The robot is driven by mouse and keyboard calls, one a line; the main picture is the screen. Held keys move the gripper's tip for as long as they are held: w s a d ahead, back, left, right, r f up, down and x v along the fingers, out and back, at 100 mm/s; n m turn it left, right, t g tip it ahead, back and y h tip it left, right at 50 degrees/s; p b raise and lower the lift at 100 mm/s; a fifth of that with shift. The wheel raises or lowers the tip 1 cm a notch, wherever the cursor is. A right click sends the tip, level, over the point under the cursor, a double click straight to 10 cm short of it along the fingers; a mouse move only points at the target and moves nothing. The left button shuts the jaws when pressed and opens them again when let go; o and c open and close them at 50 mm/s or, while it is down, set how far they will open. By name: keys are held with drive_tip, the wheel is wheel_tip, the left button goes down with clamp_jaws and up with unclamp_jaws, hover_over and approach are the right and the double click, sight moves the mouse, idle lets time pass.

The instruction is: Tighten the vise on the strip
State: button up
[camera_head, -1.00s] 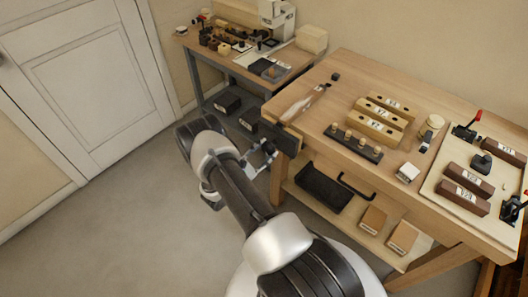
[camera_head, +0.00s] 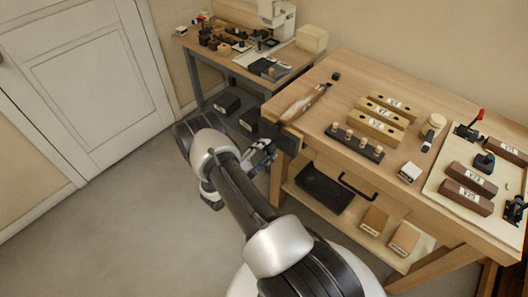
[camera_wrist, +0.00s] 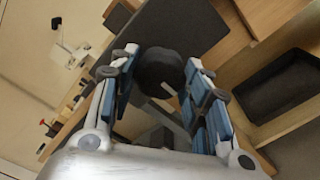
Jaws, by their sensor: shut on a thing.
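The vise (camera_head: 287,140) has a dark front jaw at the left end of the bench's front edge. The strip (camera_head: 303,104) looks like a long brown wooden piece lying on the bench top behind the vise. How firmly it is clamped cannot be seen. My gripper (camera_head: 264,154) is in front of the vise, at its left. In the wrist view my gripper (camera_wrist: 160,65) has its blue-padded fingers on either side of a dark round handle hub (camera_wrist: 158,72), against the dark jaw plate (camera_wrist: 185,22). It is shut on this handle. The strip is not clear in the wrist view.
The bench (camera_head: 345,85) carries wooden blocks (camera_head: 375,124), a dark pegged rack (camera_head: 354,143) and a board (camera_head: 440,185) with clamps at right. A black tray (camera_head: 323,188) is on the lower shelf. A second table (camera_head: 235,60) stands behind. The floor at left is clear.

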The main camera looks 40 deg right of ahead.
drive_tip(key=m+b, duration=0.1)
drive_tip(key=m, duration=0.3)
drive_tip(key=o, duration=0.9)
drive_tip(key=shift+s+a, duration=0.15)
drive_tip(key=shift+a, duration=1.6)
drive_tip(key=shift+s+a, duration=0.1)
drive_tip(key=shift+a, duration=1.6)
